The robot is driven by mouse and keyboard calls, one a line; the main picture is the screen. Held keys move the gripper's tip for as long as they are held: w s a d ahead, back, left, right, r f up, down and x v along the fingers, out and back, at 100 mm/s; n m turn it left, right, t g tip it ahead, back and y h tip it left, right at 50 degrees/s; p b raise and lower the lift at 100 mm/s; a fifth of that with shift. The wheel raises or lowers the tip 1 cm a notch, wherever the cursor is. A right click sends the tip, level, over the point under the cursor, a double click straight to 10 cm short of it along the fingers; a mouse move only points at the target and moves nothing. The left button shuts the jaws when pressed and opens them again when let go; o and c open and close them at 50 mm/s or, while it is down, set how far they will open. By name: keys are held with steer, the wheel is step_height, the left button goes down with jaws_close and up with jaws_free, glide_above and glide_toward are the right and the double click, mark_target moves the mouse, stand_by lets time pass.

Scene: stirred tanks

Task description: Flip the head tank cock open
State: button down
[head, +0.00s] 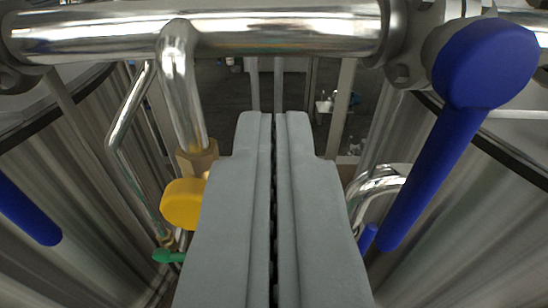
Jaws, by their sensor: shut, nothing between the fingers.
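My gripper (273,120) is shut and empty, pointing forward in the middle of the head view. Which handle belongs to the head tank cock is not marked. A large blue lever (435,155) is at the right, slanting down and left from its round hub by a pipe flange. A yellow handle (182,204) sits left of my gripper, below a brass fitting (197,160) on a steel drop pipe. My gripper's left finger overlaps the yellow handle's right edge in the picture; contact cannot be told.
A thick steel pipe (270,33) crosses the top. Another blue lever (27,212) is at the left edge. A green handle (168,256) is low left. Ribbed metal tank walls (70,265) stand on both sides. Beyond the fingertips is an open gap with dark floor.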

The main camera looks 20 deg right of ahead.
steer(key=shift+w+f, duration=0.15)
steer(key=shift+f, duration=1.5)
